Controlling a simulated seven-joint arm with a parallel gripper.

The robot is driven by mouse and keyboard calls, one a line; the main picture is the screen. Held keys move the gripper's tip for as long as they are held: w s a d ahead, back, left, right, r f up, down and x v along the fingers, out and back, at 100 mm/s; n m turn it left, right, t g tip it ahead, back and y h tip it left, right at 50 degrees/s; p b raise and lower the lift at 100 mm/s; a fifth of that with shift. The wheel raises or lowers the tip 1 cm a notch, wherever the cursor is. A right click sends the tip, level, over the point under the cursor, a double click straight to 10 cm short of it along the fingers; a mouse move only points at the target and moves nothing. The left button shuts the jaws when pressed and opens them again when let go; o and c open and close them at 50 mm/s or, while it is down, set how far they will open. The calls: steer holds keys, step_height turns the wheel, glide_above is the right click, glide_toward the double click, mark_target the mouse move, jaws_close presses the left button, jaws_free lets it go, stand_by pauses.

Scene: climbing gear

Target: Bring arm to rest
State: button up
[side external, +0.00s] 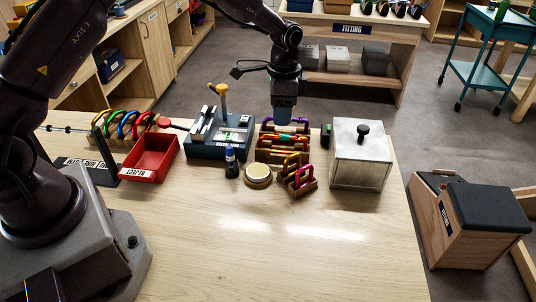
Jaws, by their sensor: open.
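My gripper (284,117) points down at the back middle of the bench (270,250). It is above or just behind a wooden rack (264,143) of coloured carabiners. Its fingers are small and dark here; I see nothing held between them, and it is open. Whether its tips touch the purple carabiner (300,121) at the back of the rack, I cannot tell. My arm reaches in from the upper left and bends down to the gripper.
A red reject tray (150,157), a blue-grey device (220,148), a small dark bottle (231,162), a round pad (258,175), a small carabiner holder (300,186) and a clear-fronted box (361,158) stand around the rack. The bench front is clear.

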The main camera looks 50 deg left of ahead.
steer(key=s+r+n+t, duration=0.3)
steer(key=s+r, duration=0.7)
steer(key=s, duration=0.4)
steer(key=s+d+r+n+t, duration=0.1)
steer(key=s+r+n+t, duration=0.2)
steer(key=s+r, duration=0.8)
steer(key=s+n, duration=0.1)
steer(key=s, duration=0.3)
steer(key=shift+r, duration=0.15)
